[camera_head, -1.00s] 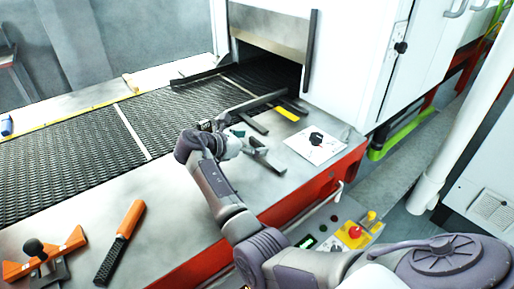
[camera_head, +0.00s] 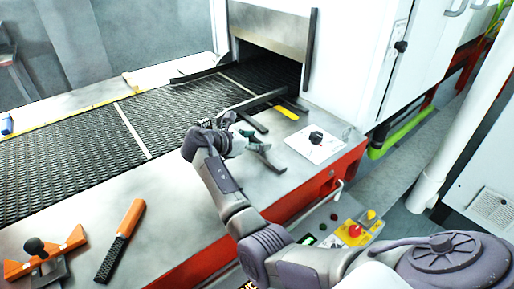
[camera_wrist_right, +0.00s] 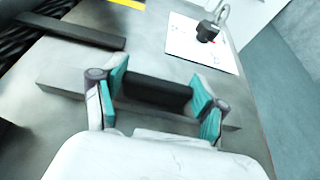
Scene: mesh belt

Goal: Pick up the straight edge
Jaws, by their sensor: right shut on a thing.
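A flat grey metal bar, which looks like the straight edge (camera_head: 267,160), lies at the metal table's surface beside the mesh belt. My right gripper (camera_head: 242,141) is at this bar and shut on it. In the right wrist view the bar (camera_wrist_right: 60,88) runs crosswise between the teal finger pads of the gripper (camera_wrist_right: 158,90), sticking out past the left finger. Whether it is clear of the table I cannot tell. The hand hides part of it in the head view. My left gripper is not in view.
A dark bar (camera_head: 252,122) and a yellow-handled tool (camera_head: 287,113) lie just beyond. A white sheet with a black knob-like object (camera_head: 316,137) is to the right. An orange-handled file-like tool (camera_head: 119,242) and an orange clamp-like tool (camera_head: 45,257) lie at the front left. The middle table is clear.

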